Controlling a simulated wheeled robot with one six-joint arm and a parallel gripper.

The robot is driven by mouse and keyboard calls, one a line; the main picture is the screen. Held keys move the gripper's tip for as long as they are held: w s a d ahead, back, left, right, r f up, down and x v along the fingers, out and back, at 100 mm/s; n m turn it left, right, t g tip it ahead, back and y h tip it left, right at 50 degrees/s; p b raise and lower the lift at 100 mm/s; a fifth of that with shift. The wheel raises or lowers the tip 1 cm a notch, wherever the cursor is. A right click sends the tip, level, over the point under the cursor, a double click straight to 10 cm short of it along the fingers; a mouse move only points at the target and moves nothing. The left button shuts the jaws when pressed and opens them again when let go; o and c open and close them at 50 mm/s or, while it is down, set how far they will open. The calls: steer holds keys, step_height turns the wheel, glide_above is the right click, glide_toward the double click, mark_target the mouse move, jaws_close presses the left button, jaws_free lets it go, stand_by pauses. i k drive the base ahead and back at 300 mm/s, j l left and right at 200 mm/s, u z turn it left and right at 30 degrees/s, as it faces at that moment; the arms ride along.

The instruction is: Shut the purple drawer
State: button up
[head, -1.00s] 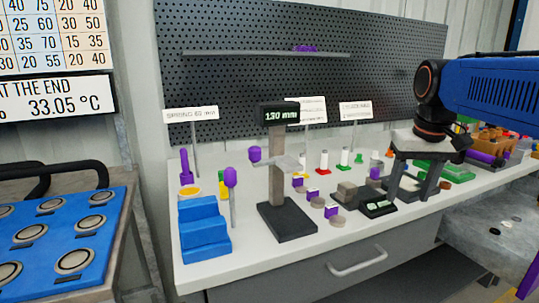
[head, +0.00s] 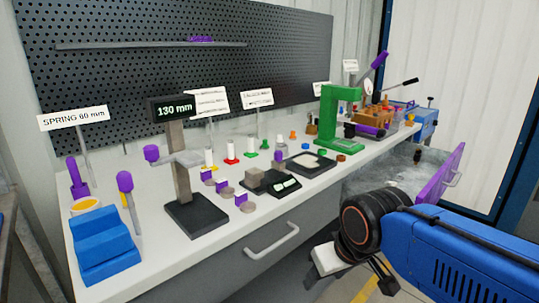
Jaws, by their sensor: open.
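The purple drawer stands pulled out at the right end of the workbench. Its purple front panel (head: 440,180) carries a pale handle (head: 453,178), and its grey interior (head: 385,170) is exposed. Part of the drawer is hidden behind my blue arm. My gripper (head: 352,283) is open and empty, low in front of the bench, to the left of the drawer front and apart from it. Its fingers are partly hidden by my own wrist.
A closed grey drawer with a handle (head: 271,241) is under the bench. A small dark object (head: 417,156) shows at the open drawer. On the bench stand a green press (head: 340,115), a 130 mm gauge (head: 185,170) and blue steps (head: 105,245).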

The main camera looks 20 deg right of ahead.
mark_target(426, 182)
steer(key=k+z, duration=0.2)
steer(key=z, duration=1.45)
